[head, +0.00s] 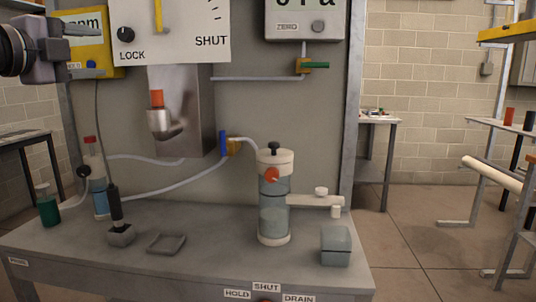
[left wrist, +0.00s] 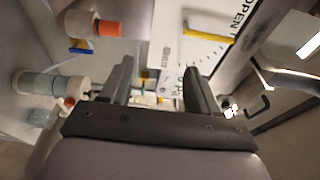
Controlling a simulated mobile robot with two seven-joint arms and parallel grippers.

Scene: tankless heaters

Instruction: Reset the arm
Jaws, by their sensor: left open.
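My left gripper (head: 80,34) is raised at the upper left of the head view, in front of the yellow meter. In the left wrist view its two dark fingers (left wrist: 157,88) stand apart with nothing held between them. My right gripper shows in neither view. A clear cylinder with white caps and an orange knob (head: 274,200) stands upright on the grey bench (head: 200,262). It also shows at the left of the left wrist view (left wrist: 50,86). A white panel marked LOCK and SHUT (head: 170,32) hangs above the bench, with a yellow pointer (head: 158,15).
A yellow meter (head: 98,52) and a grey ZERO box (head: 304,22) hang on the backboard.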

